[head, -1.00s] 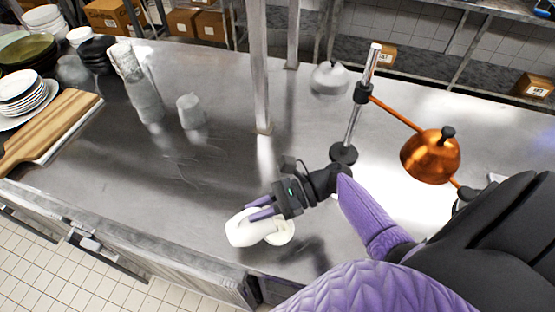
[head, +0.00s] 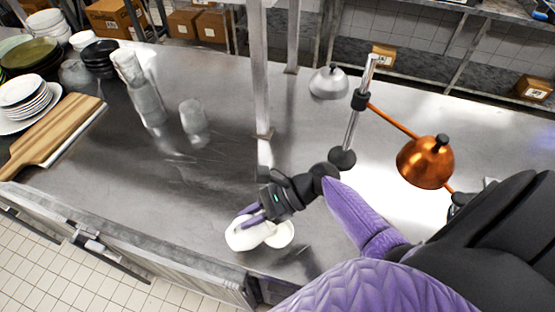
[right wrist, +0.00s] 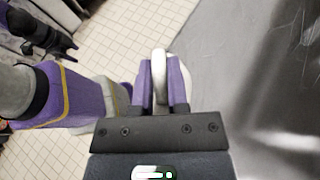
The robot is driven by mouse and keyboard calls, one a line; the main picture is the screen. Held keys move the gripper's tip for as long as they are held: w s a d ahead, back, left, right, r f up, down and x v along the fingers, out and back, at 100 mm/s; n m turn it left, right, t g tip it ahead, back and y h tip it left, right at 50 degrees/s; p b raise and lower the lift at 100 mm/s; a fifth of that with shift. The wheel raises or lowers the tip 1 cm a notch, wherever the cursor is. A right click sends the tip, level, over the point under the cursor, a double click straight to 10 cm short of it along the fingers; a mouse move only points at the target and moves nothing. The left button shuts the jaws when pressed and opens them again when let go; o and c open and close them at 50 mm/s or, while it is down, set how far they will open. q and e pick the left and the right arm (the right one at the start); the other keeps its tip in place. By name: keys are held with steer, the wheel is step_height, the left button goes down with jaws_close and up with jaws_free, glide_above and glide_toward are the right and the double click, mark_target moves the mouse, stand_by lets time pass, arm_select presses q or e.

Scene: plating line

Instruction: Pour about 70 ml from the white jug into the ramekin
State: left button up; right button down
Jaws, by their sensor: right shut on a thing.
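The white jug (head: 240,238) is in the head view near the counter's front edge. It looks tilted, with one end toward the ramekin. The white ramekin (head: 283,236) is just right of it, and I cannot tell whether they touch. My right gripper (head: 250,216) is shut on the jug's handle. In the right wrist view, the pale handle (right wrist: 160,68) stands between the two purple fingers (right wrist: 161,88). The jug's mouth, any stream and the liquid level in the ramekin cannot be made out. My left gripper does not show in the head view.
A metal post (head: 262,90) and a lamp stand with a copper shade (head: 425,162) rise behind my right arm. Clear cups (head: 194,120), stacked plates (head: 25,98) and a wooden board (head: 50,130) stand at left. The counter's middle is bare.

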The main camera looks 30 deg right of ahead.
mark_target(238, 220)
steer(key=shift+r, duration=0.2)
steer(key=shift+w+a+f+h+p, duration=0.1)
steer(key=shift+a+h+p, duration=0.25)
steer(key=shift+h+p, duration=0.15)
steer(key=h+p, duration=0.1)
steer(key=a+h+p, duration=0.1)
steer(key=p, duration=0.1)
steer(key=g+h+p, duration=0.1)
steer(key=p, duration=0.1)
steer(key=shift+w+a+r, duration=0.25)
steer(key=shift+a, duration=0.15)
steer(key=shift+a+f+p, duration=0.1)
steer(key=shift+f+p, duration=0.05)
steer(key=shift+p, duration=0.25)
steer(key=shift+a+f+h, duration=0.1)
steer(key=shift+f+h, duration=0.2)
